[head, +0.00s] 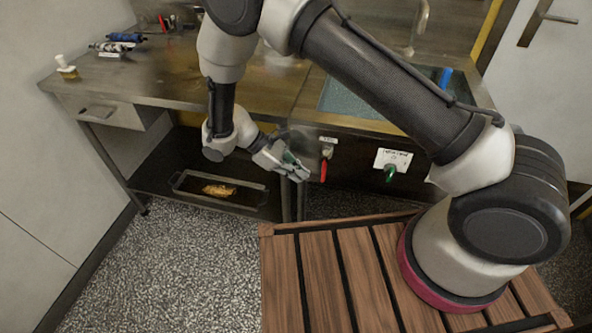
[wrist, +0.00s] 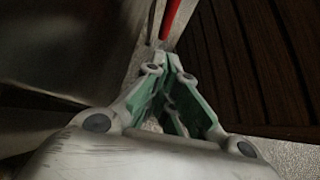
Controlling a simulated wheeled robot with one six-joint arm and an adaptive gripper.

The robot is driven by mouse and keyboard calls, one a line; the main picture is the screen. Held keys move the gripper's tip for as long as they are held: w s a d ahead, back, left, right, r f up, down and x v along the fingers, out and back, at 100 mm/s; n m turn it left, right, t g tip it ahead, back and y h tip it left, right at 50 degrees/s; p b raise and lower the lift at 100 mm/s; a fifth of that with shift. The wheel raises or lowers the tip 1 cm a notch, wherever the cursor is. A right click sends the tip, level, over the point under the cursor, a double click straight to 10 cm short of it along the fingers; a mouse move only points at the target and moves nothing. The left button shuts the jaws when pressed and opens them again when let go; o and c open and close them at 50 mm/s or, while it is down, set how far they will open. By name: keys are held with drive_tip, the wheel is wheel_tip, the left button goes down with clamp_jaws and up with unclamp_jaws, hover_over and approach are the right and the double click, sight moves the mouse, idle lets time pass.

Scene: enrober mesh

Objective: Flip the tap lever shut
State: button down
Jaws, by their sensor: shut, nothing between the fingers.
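A red tap lever (head: 323,171) hangs straight down below a small valve on the dark front panel under the sink. It also shows in the wrist view as a red bar (wrist: 171,17) at the top, just beyond the fingertips. A second, green lever (head: 390,173) sits further right, below a white card. My gripper (head: 302,174) is to the left of the red lever, with a small gap in the head view. In the wrist view its fingertips (wrist: 166,62) meet, with nothing between them. I cannot tell whether the fingertips touch the red lever.
A steel counter (head: 170,85) with a sink basin (head: 365,100) stands above the levers. A steel table leg is close to my gripper. A tray (head: 250,198) with a golden-brown item lies on the lower shelf. A slatted wooden surface (head: 320,270) is in front.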

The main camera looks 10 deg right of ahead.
drive_tip(key=a+f+v, duration=0.1)
drive_tip(key=v, duration=0.9)
drive_tip(key=shift+w+a, duration=0.15)
drive_tip(key=shift+a, duration=0.1)
drive_tip(key=shift+r, duration=0.1)
drive_tip(key=s+d+r+m+y, duration=0.3)
drive_tip(key=d+r+m, duration=0.1)
drive_tip(key=d+r, duration=0.6)
drive_tip(key=s+d+r+m+y, duration=0.3)
drive_tip(key=d+r+y, duration=0.1)
drive_tip(key=d+r, duration=0.55)
drive_tip(key=s+d+r+m+t+y, duration=0.1)
drive_tip(key=s+d+r+m+t, duration=0.2)
drive_tip(key=s+d+r, duration=0.3)
drive_tip(key=s+d+r+m+t+y, duration=0.1)
drive_tip(key=s+d+r+m+t, duration=0.2)
drive_tip(key=s+d+r, duration=0.3)
drive_tip(key=d+r+m, duration=0.1)
drive_tip(key=d+r, duration=0.1)
drive_tip(key=d, duration=0.3)
drive_tip(key=shift+d+t, duration=0.25)
drive_tip(key=shift+t, duration=0.15)
